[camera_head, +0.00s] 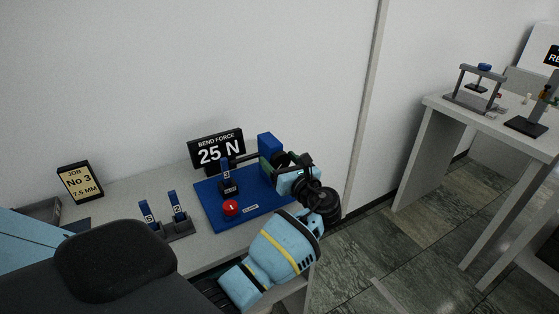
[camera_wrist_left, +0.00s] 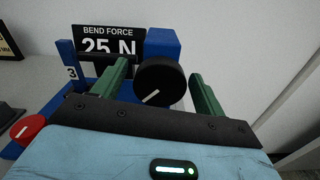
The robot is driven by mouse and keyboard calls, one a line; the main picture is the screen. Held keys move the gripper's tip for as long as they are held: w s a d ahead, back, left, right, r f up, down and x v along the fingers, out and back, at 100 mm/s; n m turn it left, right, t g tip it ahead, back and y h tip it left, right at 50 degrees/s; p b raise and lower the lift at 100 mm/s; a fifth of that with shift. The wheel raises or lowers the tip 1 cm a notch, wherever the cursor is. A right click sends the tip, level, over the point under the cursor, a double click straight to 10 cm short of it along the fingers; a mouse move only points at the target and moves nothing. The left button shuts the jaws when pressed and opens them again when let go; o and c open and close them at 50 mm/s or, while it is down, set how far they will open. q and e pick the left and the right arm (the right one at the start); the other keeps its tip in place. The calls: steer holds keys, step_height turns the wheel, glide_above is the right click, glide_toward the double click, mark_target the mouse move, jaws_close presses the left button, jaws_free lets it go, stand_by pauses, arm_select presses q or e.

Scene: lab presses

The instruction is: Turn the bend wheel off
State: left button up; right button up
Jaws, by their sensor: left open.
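The bend wheel is a round black knob (camera_wrist_left: 160,80) with a white pointer line slanting to its lower left. It sits in front of a blue block (camera_wrist_left: 162,43), which also shows in the head view (camera_head: 269,145). My left gripper (camera_wrist_left: 163,75) is open, its two green fingers on either side of the wheel with a visible gap at the right finger. In the head view my left gripper (camera_head: 268,165) is at the right end of the blue base plate (camera_head: 215,212), and the wheel is hard to make out there. The display (camera_head: 217,149) reads BEND FORCE 25 N.
A red knob (camera_head: 231,208) and a post marked 3 (camera_head: 226,170) stand on the plate. A job sign (camera_head: 80,182) reads No 3, 7.5 MM. Another table (camera_head: 435,103) stands at the right.

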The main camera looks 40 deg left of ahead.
arm_select(q)
steer(key=shift+w+a, duration=0.15)
steer(key=shift+a, duration=0.15)
steer(key=c, duration=1)
steer(key=shift+r+n, duration=0.1)
steer(key=shift+n, duration=0.6)
steer(key=n, duration=0.2)
steer(key=shift+n+p, duration=0.4)
steer(key=o, duration=1)
steer(key=shift+d, duration=0.1)
